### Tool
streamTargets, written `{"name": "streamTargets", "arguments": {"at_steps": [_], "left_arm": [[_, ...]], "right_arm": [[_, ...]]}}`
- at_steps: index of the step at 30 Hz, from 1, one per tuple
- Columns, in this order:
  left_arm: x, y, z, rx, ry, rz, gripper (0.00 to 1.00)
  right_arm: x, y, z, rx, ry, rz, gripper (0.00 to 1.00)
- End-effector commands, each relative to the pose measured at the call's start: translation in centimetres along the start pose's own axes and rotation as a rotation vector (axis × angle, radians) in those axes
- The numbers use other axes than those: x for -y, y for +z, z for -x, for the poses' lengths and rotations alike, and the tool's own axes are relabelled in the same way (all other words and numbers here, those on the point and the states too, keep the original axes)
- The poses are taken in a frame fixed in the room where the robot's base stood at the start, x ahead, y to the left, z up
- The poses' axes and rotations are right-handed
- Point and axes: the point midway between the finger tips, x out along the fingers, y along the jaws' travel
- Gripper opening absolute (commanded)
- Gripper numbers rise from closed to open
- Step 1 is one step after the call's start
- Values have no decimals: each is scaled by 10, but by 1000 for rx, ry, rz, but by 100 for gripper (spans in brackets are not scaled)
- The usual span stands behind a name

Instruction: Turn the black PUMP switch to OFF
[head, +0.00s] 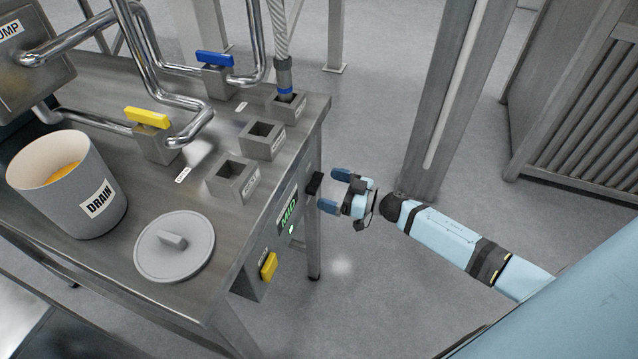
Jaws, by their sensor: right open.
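A black switch (314,184) sticks out from the front panel of the steel table, near its right corner. I take it for the PUMP switch; its label and setting cannot be read from here. My right gripper (327,189) comes in from the right with its two blue fingertips apart, pointing at the panel. The black switch lies just beyond the gap between the fingertips; I cannot tell whether they touch it. My left gripper is not in view.
On the panel are a green MID display (288,214) and a yellow switch (268,266). The steel table (95,272) holds a DRAIN bucket (62,205), a grey lid (174,262), a yellow valve handle (147,118), a blue one (214,58) and square sockets.

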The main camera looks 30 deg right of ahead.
Motion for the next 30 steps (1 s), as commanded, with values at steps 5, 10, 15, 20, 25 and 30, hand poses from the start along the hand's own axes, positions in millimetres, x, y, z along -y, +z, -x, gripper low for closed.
{"name": "streamTargets", "arguments": {"at_steps": [5, 10, 15, 20, 25, 30], "left_arm": [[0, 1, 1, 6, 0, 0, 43], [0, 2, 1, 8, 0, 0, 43], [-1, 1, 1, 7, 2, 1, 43], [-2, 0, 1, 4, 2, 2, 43], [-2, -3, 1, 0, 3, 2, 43], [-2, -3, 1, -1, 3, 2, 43]], "right_arm": [[0, 0, -26, -1, 2, -2, 100], [0, 0, -36, 0, 1, 0, 100], [0, 0, -37, 1, 1, -1, 100], [0, 0, -37, 0, 1, -1, 88], [0, 0, -37, 0, 1, -1, 53], [0, 0, -37, 0, 1, 4, 53]]}}
